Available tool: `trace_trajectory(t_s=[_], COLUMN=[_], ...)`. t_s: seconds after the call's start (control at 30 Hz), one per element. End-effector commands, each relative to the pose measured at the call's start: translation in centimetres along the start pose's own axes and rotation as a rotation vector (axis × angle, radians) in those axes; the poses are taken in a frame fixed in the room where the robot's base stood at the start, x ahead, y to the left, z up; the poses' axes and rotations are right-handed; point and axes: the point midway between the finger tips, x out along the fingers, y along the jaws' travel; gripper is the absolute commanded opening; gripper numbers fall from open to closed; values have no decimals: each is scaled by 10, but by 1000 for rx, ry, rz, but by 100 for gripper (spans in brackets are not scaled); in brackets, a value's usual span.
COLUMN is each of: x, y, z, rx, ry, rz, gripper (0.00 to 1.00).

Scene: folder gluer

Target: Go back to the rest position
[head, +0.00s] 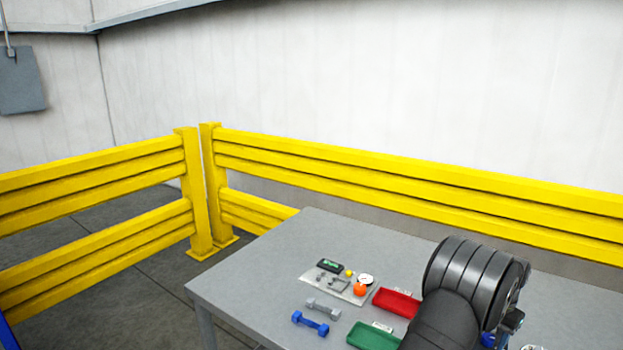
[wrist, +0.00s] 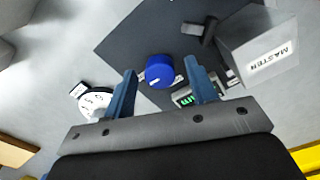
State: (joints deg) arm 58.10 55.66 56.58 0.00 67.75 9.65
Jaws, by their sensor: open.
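My gripper (wrist: 159,66) is open in the wrist view, its two blue-grey fingers spread apart. A blue round piece (wrist: 159,70) shows in the gap between the fingertips, over a dark mat (wrist: 130,40). I cannot tell how far below the fingers it lies, and nothing is visibly gripped. In the head view my dark arm stands over the right part of the grey table (head: 250,265), and the gripper's fingers are hidden behind it.
The wrist view shows a grey block marked MASTER (wrist: 258,45), a white dial (wrist: 96,101) and a green display (wrist: 185,98). The table holds a red tray (head: 396,302), a green tray (head: 373,337), a blue dumbbell-shaped piece (head: 310,323) and a grey one (head: 323,308). Yellow rails (head: 400,175) stand behind.

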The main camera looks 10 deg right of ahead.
Motion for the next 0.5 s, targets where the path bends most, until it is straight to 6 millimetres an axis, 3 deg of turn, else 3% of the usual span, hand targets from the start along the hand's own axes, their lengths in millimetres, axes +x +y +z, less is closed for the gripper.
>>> trace_trajectory(t_s=[0.5], x=[0], y=[0], z=[0], rx=[-421], ry=[0], rz=[0], gripper=[52])
